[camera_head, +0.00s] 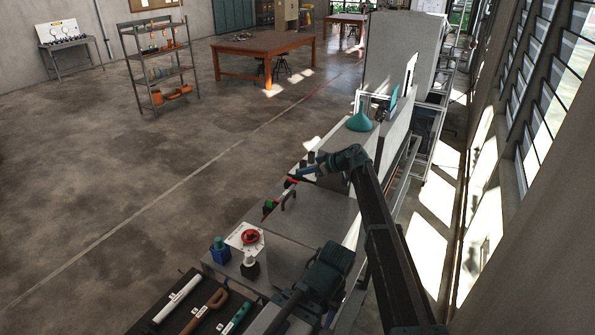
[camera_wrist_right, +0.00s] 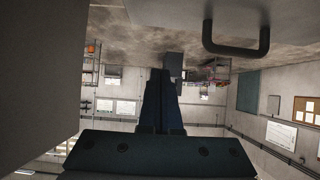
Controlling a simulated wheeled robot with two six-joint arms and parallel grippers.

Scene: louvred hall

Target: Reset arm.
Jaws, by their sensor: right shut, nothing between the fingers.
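My right arm reaches up from the bottom right in the head view, and its gripper (camera_head: 303,171) points left above the grey workbench (camera_head: 318,214). In the right wrist view the two dark fingers (camera_wrist_right: 160,75) lie together, shut with nothing between them. The gripper is close to a black bar handle on the bench top (camera_head: 289,196), and a dark handle (camera_wrist_right: 236,38) also shows in the wrist view, apart from the fingers. My left gripper cannot be made out; dark arm parts of mine show at the bottom middle of the head view.
A red ring-shaped part (camera_head: 250,237), a blue-and-teal block (camera_head: 221,251) and a dark tray (camera_head: 163,327) of tools lie nearer. Open floor (camera_head: 130,190) spreads to the left; louvred windows line the right.

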